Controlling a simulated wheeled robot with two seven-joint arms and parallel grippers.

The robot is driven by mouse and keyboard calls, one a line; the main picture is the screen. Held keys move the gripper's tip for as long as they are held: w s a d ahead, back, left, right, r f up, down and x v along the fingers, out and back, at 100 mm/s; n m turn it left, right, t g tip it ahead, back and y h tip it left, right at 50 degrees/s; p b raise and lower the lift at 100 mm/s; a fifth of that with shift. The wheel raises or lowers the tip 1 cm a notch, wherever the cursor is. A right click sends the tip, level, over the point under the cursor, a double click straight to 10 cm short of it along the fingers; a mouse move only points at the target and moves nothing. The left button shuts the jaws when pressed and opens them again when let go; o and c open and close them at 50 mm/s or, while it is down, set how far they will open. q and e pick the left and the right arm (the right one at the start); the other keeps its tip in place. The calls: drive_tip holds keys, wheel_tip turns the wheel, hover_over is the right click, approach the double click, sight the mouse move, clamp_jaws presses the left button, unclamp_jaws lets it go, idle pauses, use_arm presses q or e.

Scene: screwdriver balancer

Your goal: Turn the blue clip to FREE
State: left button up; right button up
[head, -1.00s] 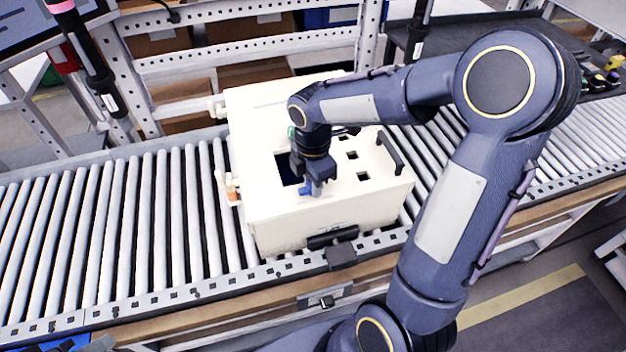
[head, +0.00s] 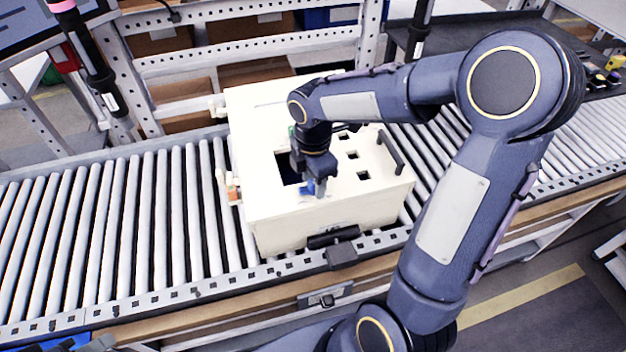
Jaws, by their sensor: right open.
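The blue clip (head: 309,187) sits on top of the cream box (head: 265,208), just in front of the box's dark square opening. My right gripper (head: 314,190) is over the clip from above, with its fingers at the clip. The gripper is open, and its fingers hide part of the clip. I cannot tell whether the fingers touch it. Any FREE marking is too small to read or hidden.
The box stands on a roller conveyor (head: 90,235). It has several square holes and a black handle (head: 390,152) on its right. A metal rack (head: 250,62) stands behind. A dark screwdriver-like tool (head: 98,75) hangs at the upper left.

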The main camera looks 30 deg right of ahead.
wheel_tip(320, 180, up, 7)
drive_tip(key=shift+r, duration=0.1)
idle(0.6)
drive_tip(key=shift+s+r, duration=0.1)
drive_tip(key=shift+s, duration=0.05)
drive_tip(key=s+a+m+t+y, duration=0.2)
drive_tip(key=s+m, duration=0.6)
drive_tip(key=m, duration=0.2)
drive_tip(key=s+a+m+t+y, duration=0.1)
drive_tip(key=s+a+m+t, duration=0.1)
drive_tip(key=s+m, duration=0.6)
drive_tip(key=shift+s+f+m+t+y, duration=0.2)
drive_tip(key=shift+m+t+y, duration=0.2)
drive_tip(key=shift+m+t, duration=0.45)
drive_tip(key=shift+a, duration=0.1)
